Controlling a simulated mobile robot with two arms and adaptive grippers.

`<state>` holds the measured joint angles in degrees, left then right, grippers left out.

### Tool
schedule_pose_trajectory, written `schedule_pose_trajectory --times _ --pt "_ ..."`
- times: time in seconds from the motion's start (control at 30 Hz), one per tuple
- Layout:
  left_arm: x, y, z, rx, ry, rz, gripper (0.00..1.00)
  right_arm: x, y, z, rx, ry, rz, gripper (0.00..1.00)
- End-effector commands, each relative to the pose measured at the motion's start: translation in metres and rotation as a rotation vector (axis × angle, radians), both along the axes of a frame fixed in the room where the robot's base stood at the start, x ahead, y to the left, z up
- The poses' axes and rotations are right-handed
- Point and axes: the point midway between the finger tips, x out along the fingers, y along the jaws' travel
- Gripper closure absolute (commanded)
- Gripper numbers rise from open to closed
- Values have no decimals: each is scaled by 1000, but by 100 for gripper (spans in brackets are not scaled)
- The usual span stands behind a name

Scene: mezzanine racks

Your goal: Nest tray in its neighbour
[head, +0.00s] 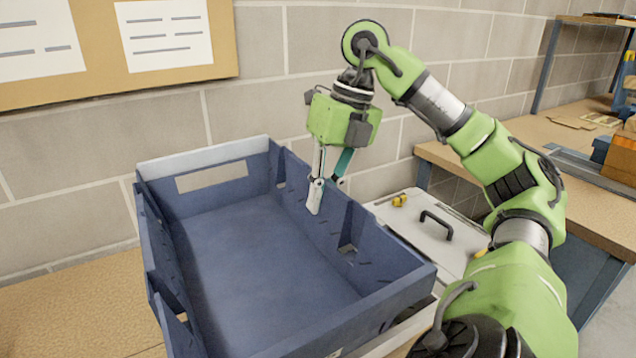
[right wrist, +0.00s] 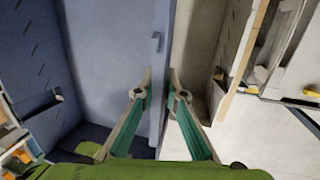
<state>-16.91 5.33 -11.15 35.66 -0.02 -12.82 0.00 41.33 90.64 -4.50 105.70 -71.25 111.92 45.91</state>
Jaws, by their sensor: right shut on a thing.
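A large open blue tray (head: 260,240) lies in the middle of the head view, empty, with a pale strip along its far rim and slots in its walls. My right gripper (head: 328,194) is shut on its right wall, one finger inside the tray and the other outside. In the right wrist view, the fingers (right wrist: 160,92) close on both sides of this blue wall (right wrist: 160,60). A pale edge (head: 405,330) shows under the tray's near right side; I cannot tell whether it is the neighbour tray. My left gripper is not in view.
A pale flat case (head: 455,245) with a black handle (head: 437,222) and a small yellow item (head: 399,200) lies right of the tray. A wooden workbench (head: 520,150) stands further right. A block wall (head: 260,100) is close behind. Bare wooden surface (head: 60,310) shows at left.

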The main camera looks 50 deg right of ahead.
Motion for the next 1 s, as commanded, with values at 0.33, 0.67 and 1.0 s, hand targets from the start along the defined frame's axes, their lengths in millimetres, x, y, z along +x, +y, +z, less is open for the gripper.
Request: schedule_pose_trajectory --times 0.33,0.67,1.0 --pt "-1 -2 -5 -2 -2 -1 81 0 -13 1 2 -4 -6 100" --pt "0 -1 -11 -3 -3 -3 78 -2 -49 1 2 -5 -7 100" --pt "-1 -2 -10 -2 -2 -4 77 -3 -86 3 2 -5 -6 100"
